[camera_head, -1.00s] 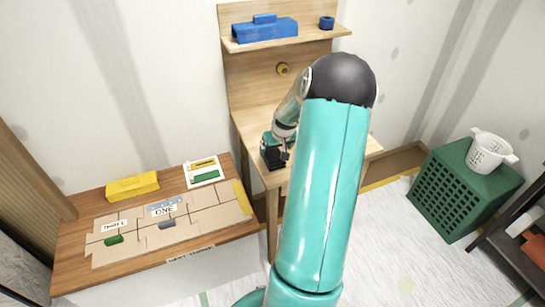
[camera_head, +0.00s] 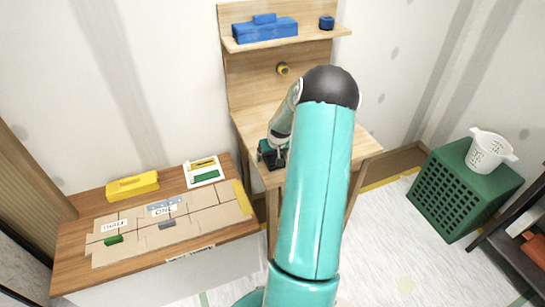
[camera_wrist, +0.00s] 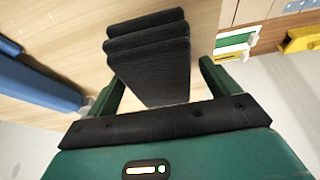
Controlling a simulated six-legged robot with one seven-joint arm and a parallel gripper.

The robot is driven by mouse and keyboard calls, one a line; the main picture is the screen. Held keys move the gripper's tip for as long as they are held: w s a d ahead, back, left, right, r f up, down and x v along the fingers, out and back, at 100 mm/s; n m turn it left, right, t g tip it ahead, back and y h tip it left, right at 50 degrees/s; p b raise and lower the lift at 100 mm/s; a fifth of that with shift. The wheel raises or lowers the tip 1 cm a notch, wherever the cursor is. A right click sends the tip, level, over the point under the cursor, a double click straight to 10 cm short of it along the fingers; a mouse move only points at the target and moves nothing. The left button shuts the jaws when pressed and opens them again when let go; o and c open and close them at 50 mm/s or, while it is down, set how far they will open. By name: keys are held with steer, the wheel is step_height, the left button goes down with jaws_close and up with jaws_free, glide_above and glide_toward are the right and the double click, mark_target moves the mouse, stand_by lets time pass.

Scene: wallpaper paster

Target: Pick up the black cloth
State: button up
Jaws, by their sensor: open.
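The black cloth (camera_wrist: 150,60) looks like a folded, layered dark stack on the light wood table (camera_wrist: 70,30) in the wrist view. My gripper (camera_wrist: 160,88) is open, with one green finger on each side of the cloth's near end. I cannot tell whether the fingers touch it. In the head view my gripper (camera_head: 272,153) is low over the left front of the wooden table (camera_head: 345,140). The cloth cannot be told apart from the dark gripper parts there.
A shelf above the table holds a blue box (camera_head: 265,30) and a small blue roll (camera_head: 326,22). A lower table (camera_head: 75,240) at left bears a yellow box (camera_head: 132,186) and cardboard pieces. A green crate (camera_head: 462,190) with a white basket (camera_head: 490,150) stands right.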

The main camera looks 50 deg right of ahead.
steer(key=shift+f, duration=0.1)
steer(key=c, duration=1.1)
steer(key=shift+o, duration=0.2)
steer(key=shift+r, duration=0.45)
step_height(320, 180, up, 3)
steer(key=shift+f, duration=0.15)
steer(key=s+a+r, duration=0.1)
steer(key=r, duration=0.1)
steer(key=s+a+r, duration=0.1)
steer(key=a+r, duration=0.1)
steer(key=s+a+r, duration=0.1)
steer(key=r, duration=0.1)
steer(key=shift+s+a+r, duration=0.15)
steer(key=shift+s+r, duration=0.05)
steer(key=shift+s, duration=0.1)
steer(key=s+a+r, duration=0.3)
steer(key=s+a, duration=0.2)
steer(key=a, duration=0.1)
steer(key=shift+a+r, duration=0.15)
steer(key=shift+a, duration=0.2)
